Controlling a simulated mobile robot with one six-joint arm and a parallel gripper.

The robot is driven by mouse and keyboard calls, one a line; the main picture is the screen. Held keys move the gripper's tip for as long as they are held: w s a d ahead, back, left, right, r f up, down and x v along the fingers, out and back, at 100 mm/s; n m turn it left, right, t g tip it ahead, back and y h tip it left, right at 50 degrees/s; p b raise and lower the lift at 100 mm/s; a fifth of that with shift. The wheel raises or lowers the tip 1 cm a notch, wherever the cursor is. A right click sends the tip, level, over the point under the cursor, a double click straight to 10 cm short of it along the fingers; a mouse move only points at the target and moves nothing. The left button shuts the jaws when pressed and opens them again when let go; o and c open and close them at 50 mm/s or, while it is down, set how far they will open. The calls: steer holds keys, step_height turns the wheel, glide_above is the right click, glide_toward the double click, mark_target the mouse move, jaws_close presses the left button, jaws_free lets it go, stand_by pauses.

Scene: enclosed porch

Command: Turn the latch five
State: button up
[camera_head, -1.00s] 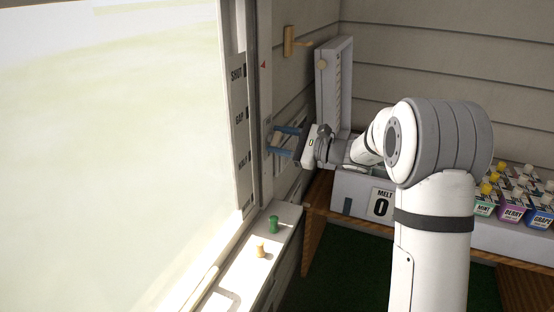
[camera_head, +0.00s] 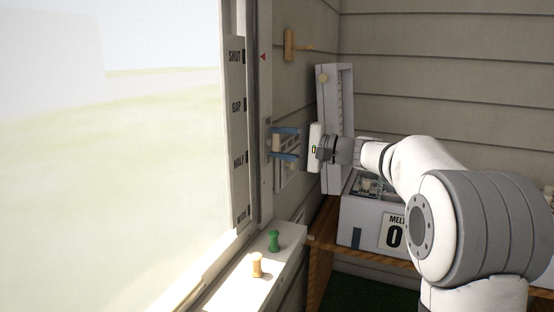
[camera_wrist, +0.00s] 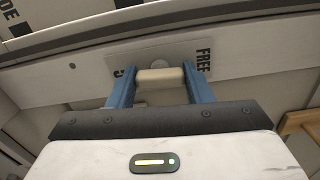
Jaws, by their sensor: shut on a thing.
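The latch has a tan, bar-shaped handle (camera_wrist: 160,76) on a pale plate on the window's frame. A "FREE" label (camera_wrist: 204,64) is right of the handle in the wrist view; another label on its left is mostly hidden by a finger. My gripper (camera_head: 284,144) has two blue fingers, one above the other in the head view. In the wrist view my gripper (camera_wrist: 160,84) is shut on the handle, one finger at each end. The handle lies crosswise between the fingers. The gripper body hides the lower part of the wrist view.
A sign strip (camera_head: 236,135) with SHUT, GAP and HALF runs beside the window. Green (camera_head: 274,241) and tan (camera_head: 257,265) pegs stand on the sill. A grey box with an open lid (camera_head: 334,120) is behind my gripper. A wooden wall peg (camera_head: 291,46) is above.

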steer(key=shift+w+d+n+b, duration=0.1)
steer(key=shift+d+n+b, duration=0.1)
steer(key=shift+n+b, duration=0.3)
steer(key=o, duration=0.6)
steer(key=shift+o, duration=0.5)
steer(key=shift+d, duration=0.15)
steer(key=shift+o, duration=1.4)
